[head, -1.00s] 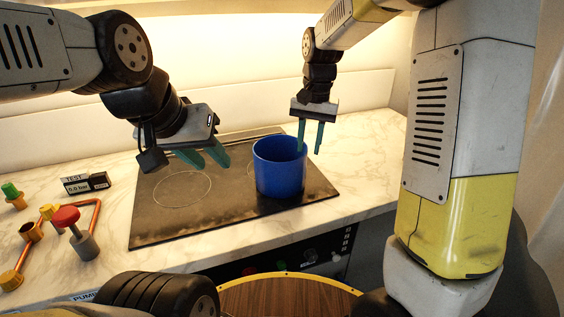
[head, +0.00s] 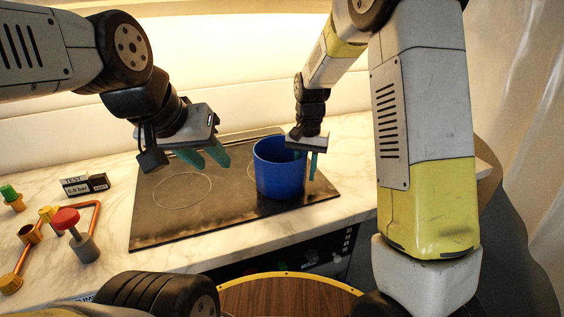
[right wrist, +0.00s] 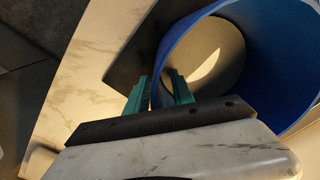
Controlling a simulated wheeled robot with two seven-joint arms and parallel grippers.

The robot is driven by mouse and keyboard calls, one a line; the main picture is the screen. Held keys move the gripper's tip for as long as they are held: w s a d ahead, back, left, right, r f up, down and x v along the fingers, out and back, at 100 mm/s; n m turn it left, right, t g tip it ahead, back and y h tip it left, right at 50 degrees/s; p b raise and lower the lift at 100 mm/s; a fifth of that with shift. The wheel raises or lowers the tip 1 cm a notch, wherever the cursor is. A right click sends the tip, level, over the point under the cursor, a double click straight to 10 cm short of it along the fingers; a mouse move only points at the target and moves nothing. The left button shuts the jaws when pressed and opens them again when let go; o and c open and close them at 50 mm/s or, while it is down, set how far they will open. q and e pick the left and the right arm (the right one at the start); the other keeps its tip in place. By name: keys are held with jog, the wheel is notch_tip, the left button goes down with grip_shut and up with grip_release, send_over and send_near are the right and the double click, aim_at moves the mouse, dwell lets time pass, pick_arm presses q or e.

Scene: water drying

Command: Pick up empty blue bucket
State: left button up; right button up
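The blue bucket (head: 279,172) stands upright on the dark cooktop (head: 160,222); its inside looks empty in the right wrist view (right wrist: 285,70). My right gripper (head: 306,165) is at the bucket's right rim, pointing down, with one finger inside the bucket and the other outside. In the right wrist view the fingers (right wrist: 159,92) straddle the blue wall, with a gap showing beside it, so the gripper looks open. My left gripper (head: 204,158) is open and empty above the cooktop, left of the bucket and apart from it.
Copper pipework with a red-knobbed valve (head: 66,219) stands on the marble counter at the left. A small black gauge box (head: 85,184) reading "TEST 0.0 bar" sits behind it. A round wooden top (head: 285,298) is at the front. The cooktop's left part is clear.

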grip_shut()
dwell(1.4)
